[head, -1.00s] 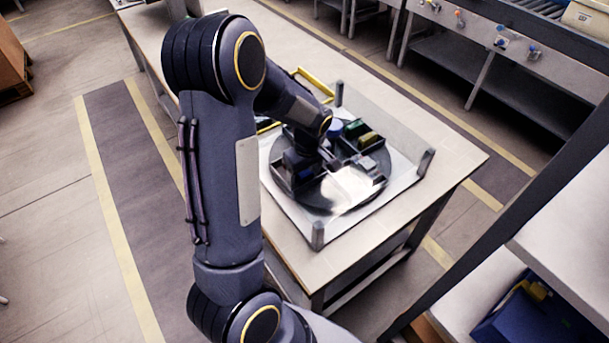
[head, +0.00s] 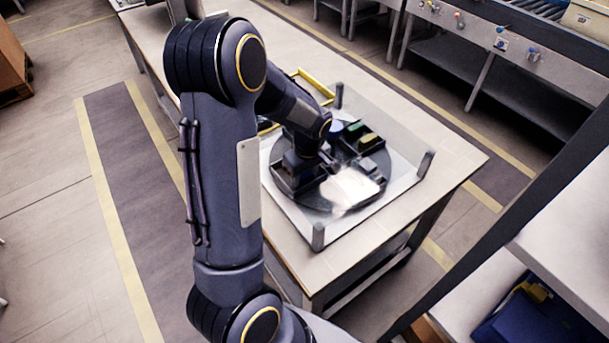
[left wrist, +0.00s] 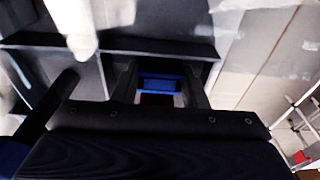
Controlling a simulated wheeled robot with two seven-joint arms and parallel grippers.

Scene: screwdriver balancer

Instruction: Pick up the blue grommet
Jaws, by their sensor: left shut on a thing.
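My left gripper (left wrist: 160,90) reaches down over the round dark turntable (head: 318,207) on the table. In the left wrist view its two dark fingers are closed on a small blue piece, the blue grommet (left wrist: 160,82), which shows between them. A dark bin wall (left wrist: 120,45) lies just beyond the fingers. In the head view the wrist and arm hide the grommet, and the gripper (head: 328,161) shows only in part. I cannot tell whether the grommet is clear of the bin floor. My right gripper is in neither view.
A shallow pale tray (head: 345,226) with upright grey corner posts surrounds the turntable. Dark bins with green pieces (head: 368,139) sit on its far side. A bright glare covers the turntable's near part. The table's right end (head: 455,160) is bare.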

